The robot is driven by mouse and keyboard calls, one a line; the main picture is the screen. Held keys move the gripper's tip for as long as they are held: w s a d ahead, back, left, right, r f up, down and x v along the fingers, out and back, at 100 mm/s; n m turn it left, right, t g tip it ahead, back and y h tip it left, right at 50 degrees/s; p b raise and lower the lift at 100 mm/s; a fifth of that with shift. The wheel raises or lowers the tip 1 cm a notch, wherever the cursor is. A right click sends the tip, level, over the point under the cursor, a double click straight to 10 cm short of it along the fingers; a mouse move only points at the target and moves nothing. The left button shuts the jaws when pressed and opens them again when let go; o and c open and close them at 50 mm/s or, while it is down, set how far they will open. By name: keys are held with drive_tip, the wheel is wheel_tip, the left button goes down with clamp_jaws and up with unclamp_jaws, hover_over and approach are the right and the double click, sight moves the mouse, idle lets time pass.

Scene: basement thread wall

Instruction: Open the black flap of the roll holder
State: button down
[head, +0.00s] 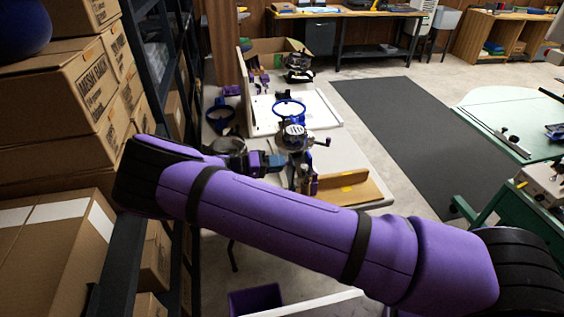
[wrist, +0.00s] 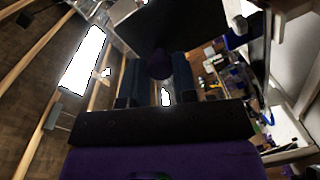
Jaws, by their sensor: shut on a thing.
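In the wrist view a large black panel (wrist: 178,28), which looks like the black flap, fills the upper middle, close to my gripper (wrist: 157,78). A dark purple rounded knob (wrist: 160,64) sits between the two dark fingers at the panel's lower edge. My gripper is shut on this knob, though the contact is dark and hard to see. The rest of the roll holder cannot be made out. In the head view my purple arm crosses the foreground and hides part of the bench. I cannot clearly pick out the fingers or flap there.
A white-topped bench (head: 330,118) holds a blue ring (head: 289,108), a wooden block (head: 345,190) and tools. Stacked cardboard boxes (head: 85,90) and a dark shelf rack stand at left. A green table (head: 515,115) stands at right. Floor with a dark mat (head: 400,135) is clear between.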

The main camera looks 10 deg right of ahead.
drive_tip(key=shift+a+f+h, duration=0.3)
drive_tip(key=shift+a+h, duration=0.1)
drive_tip(key=shift+h, duration=0.4)
drive_tip(key=c, duration=0.9)
unclamp_jaws()
drive_tip(key=shift+a, duration=0.1)
drive_tip(key=a, duration=1)
drive_tip(key=shift+a+f, duration=0.3)
drive_tip(key=shift+a, duration=0.05)
